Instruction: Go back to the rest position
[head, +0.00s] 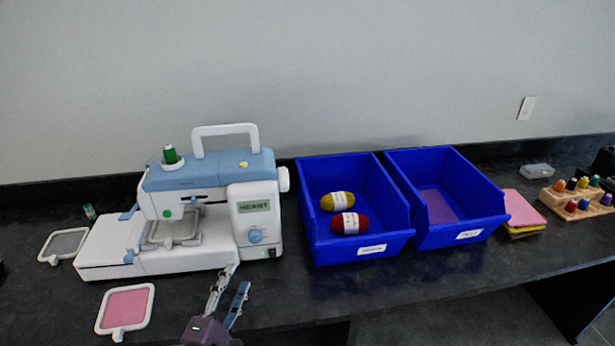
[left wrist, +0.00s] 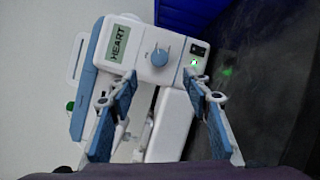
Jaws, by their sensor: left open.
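My left gripper (head: 229,294) is in front of the embroidery machine, at the counter's front edge. In the left wrist view its two blue-padded fingers (left wrist: 162,95) are spread apart with nothing between them. The white and blue embroidery machine (head: 205,215) stands on the left of the dark counter. It shows "HEART" on its display and has a green thread spool on top. The machine (left wrist: 150,45) appears sideways beyond the fingers in the left wrist view, with a green light lit by its switch. My right gripper does not show.
A blue bin (head: 312,222) holds a yellow and a red yarn ball. A second blue bin (head: 482,209) holds a purple sheet. Hoops (head: 98,318) lie left of and before the machine. Folded cloths (head: 524,212) and a thread rack (head: 560,204) stand right. The counter before the bins is clear.

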